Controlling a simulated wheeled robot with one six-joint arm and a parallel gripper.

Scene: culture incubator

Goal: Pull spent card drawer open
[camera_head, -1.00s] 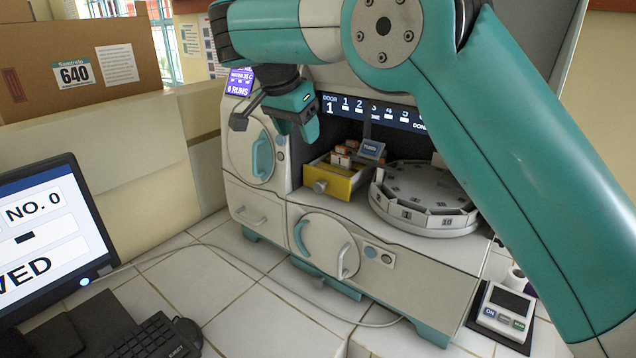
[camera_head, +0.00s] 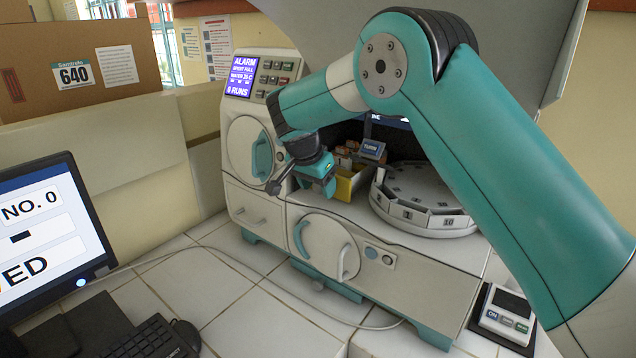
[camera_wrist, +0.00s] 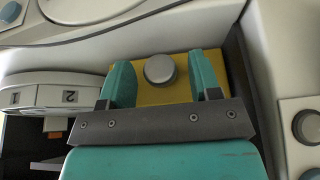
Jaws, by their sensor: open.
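The spent card drawer is a yellow bin (camera_head: 346,188) with small brown and white cards in it, in the machine's recess. It looks partly out, as its inside shows from above. In the wrist view its yellow front (camera_wrist: 150,97) carries a round grey knob (camera_wrist: 160,69). My gripper (camera_head: 326,190) is at the drawer's front and hides the knob in the head view. In the wrist view my gripper (camera_wrist: 162,66) is open, with one teal finger on each side of the knob and a gap to each.
A white numbered carousel (camera_head: 425,205) stands right of the drawer. A round door with a teal handle (camera_head: 262,155) is to its left. Another round door (camera_head: 328,248) is below. The screen (camera_head: 243,76) reads ALARM, SPENT FULL. Bare tiled counter (camera_head: 235,300) lies in front.

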